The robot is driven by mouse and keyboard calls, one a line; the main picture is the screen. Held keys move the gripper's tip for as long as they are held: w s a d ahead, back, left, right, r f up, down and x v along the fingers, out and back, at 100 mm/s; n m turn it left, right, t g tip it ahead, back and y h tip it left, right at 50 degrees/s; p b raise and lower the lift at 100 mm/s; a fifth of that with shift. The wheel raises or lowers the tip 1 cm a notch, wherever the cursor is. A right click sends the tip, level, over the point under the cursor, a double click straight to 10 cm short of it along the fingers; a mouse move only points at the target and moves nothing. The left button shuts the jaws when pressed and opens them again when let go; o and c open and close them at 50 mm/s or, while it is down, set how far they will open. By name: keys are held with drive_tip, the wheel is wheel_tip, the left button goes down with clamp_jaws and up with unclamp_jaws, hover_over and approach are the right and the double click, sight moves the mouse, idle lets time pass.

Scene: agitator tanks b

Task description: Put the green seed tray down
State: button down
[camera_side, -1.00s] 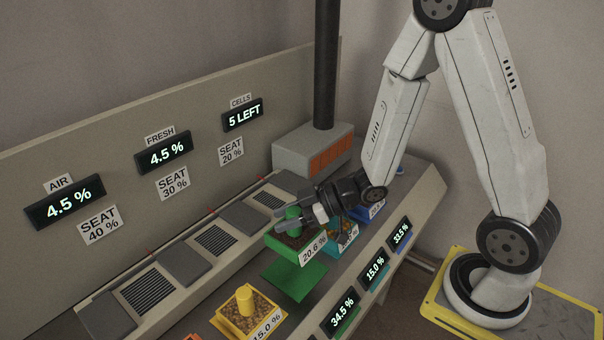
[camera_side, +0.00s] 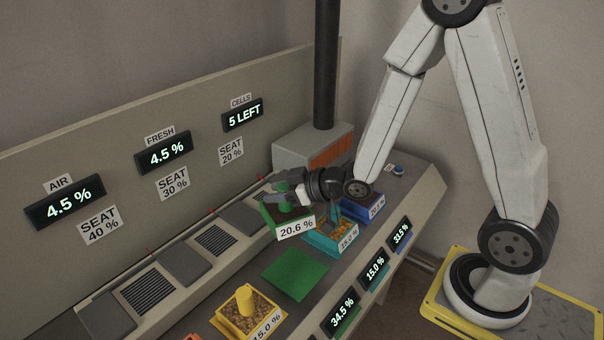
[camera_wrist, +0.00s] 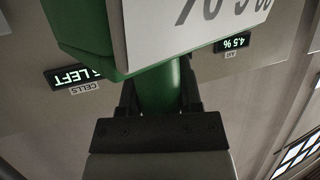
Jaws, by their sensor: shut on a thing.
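The green seed tray (camera_side: 273,222) has a dark filling, a green knob and a label reading 20.6 %. My gripper (camera_side: 285,195) is shut on its knob and holds it raised, clear of the green mat. In the wrist view the green seed tray (camera_wrist: 82,30) fills the top, with its green stem between the fingers of my gripper (camera_wrist: 158,95). A flat green mat (camera_side: 295,274) lies bare on the bench, below and in front of the tray.
A yellow tray (camera_side: 233,317) stands left of the green mat. A teal tray (camera_side: 322,242) and a blue tray (camera_side: 358,212) stand to its right. Behind runs a row of dark lids and grilles (camera_side: 216,240). A dark column (camera_side: 327,70) rises at the back.

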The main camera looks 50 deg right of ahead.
drive_tip(key=shift+w+d+r+m+t+h, duration=0.2)
drive_tip(key=shift+w+d+m+h, duration=0.15)
drive_tip(key=shift+m+h, duration=0.2)
drive_tip(key=shift+w+d+r+m+t+h, duration=0.25)
drive_tip(key=shift+d+m+h, duration=0.2)
drive_tip(key=shift+h, duration=0.2)
drive_tip(key=shift+w+d+r+m+h, duration=0.1)
drive_tip(key=shift+w+d+m+h, duration=0.05)
drive_tip(key=shift+d+m+h, duration=0.35)
drive_tip(key=shift+w+d+r+m+h, duration=0.1)
drive_tip(key=shift+d+m+h, duration=0.15)
drive_tip(key=shift+m+h, duration=0.35)
drive_tip(key=shift+r, duration=0.1)
drive_tip(key=shift+w+a+r+n+y, duration=0.1)
drive_tip(key=shift+a+r+n+y, duration=0.1)
drive_tip(key=shift+a+n+y, duration=0.15)
drive_tip(key=s+a+r+n+g+y, duration=0.1)
drive_tip(key=a+r+n+g+y, duration=0.1)
drive_tip(key=a+n+y, duration=0.2)
drive_tip(key=s+a+r+n+g+y, duration=0.1)
drive_tip(key=a+r+n+g+y, duration=0.1)
drive_tip(key=a, duration=0.4)
drive_tip(key=shift+s+a+r+n+y, duration=0.3)
drive_tip(key=shift+r+n+y, duration=0.45)
drive_tip(key=shift+n+y, duration=0.55)
